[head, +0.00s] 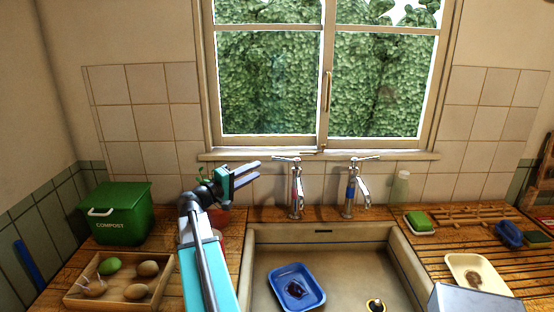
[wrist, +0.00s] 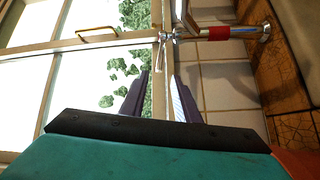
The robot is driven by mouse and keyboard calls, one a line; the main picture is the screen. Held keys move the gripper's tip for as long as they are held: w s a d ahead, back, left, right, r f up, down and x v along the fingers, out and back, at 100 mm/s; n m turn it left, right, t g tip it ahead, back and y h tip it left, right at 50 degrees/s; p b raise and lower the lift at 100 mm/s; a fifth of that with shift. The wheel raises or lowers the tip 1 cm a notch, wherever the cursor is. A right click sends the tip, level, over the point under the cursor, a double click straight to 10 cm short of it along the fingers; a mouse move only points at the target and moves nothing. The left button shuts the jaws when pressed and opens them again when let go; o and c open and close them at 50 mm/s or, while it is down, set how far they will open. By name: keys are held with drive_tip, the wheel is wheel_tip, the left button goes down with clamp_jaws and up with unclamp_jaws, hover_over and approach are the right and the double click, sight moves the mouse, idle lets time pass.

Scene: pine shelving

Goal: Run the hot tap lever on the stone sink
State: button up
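The stone sink (head: 255,262) sits in the wooden counter below the window. Two chrome taps stand behind it. The left, hot tap (head: 297,200) carries a red band, and its lever (head: 287,158) lies across its top. The right tap (head: 350,203) carries a blue band. My gripper (head: 259,171) is open and empty, just left of the hot tap's lever, with its fingers pointing right. In the wrist view the red-banded tap (wrist: 240,32) lies sideways, and its lever (wrist: 164,38) is ahead of the open fingers, with a gap between.
A blue dish (head: 278,295) lies in the sink. A green compost bin (head: 125,215) and a wooden tray (head: 115,297) of rounded items stand left. A plant in a reddish pot is partly behind my arm. A green sponge (head: 418,220) and drainboard items lie right.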

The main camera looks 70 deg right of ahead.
sight(278, 159)
drive_tip(key=p+x, duration=0.4)
drive_tip(key=x, duration=0.7)
drive_tip(key=shift+d+r, duration=0.15)
drive_tip(key=shift+d, duration=0.05)
drive_tip(key=shift+p+x, duration=0.35)
drive_tip(key=shift+x, duration=0.4)
clamp_jaws()
drive_tip(key=shift+s, duration=0.1)
